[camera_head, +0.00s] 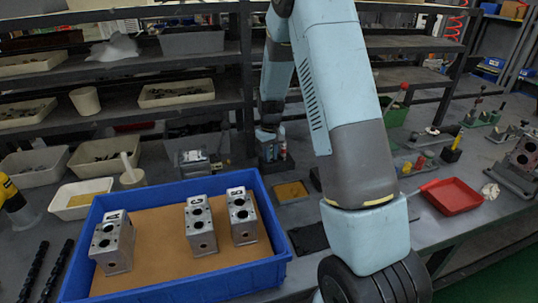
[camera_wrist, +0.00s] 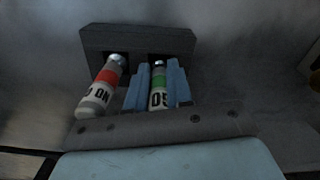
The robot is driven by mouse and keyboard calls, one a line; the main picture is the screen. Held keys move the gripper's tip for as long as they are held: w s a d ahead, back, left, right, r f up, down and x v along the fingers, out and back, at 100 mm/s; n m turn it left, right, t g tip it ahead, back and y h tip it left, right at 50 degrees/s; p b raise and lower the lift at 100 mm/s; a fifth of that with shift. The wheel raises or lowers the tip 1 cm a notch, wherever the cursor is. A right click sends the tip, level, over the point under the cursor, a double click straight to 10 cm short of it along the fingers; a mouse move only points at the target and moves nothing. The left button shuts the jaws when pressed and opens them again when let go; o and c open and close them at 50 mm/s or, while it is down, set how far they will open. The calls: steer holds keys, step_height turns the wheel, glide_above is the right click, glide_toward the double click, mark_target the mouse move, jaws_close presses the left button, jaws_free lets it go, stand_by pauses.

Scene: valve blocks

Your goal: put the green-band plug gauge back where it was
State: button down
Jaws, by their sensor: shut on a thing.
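The green-band plug gauge (camera_wrist: 158,82) shows in the wrist view, with a metal tip, a green band and a white lettered handle. My gripper (camera_wrist: 160,88) is shut on it, with a blue finger on each side. The gauge lies in line with the right slot of a dark holder (camera_wrist: 137,38). I cannot tell how deep it sits there. The red-band plug gauge (camera_wrist: 102,88) is in the left slot, slanted in the view, beside my left finger.
A blue tray (camera_head: 178,190) with three metal valve blocks (camera_head: 197,226) stands at the front left. A red tray (camera_head: 452,196) is on the right. A metal block (camera_head: 193,160) stands left of the holder. Shelves with bins (camera_head: 176,93) rise behind.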

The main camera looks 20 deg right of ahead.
steer(key=c, duration=1)
jaws_free()
step_height(320, 180, up, 12)
steer(key=shift+r, duration=0.2)
steer(key=s+r+m+t, duration=0.1)
steer(key=s+r+t, duration=0.2)
steer(key=s+r, duration=1.25)
steer(key=s+r+t, duration=0.1)
steer(key=s, duration=0.5)
steer(key=s+r+m, duration=0.1)
steer(key=s, duration=0.6)
steer(key=s+r+m+t, duration=0.1)
steer(key=s, duration=0.5)
steer(key=shift+s+a+t, duration=0.25)
steer(key=shift+t, duration=0.05)
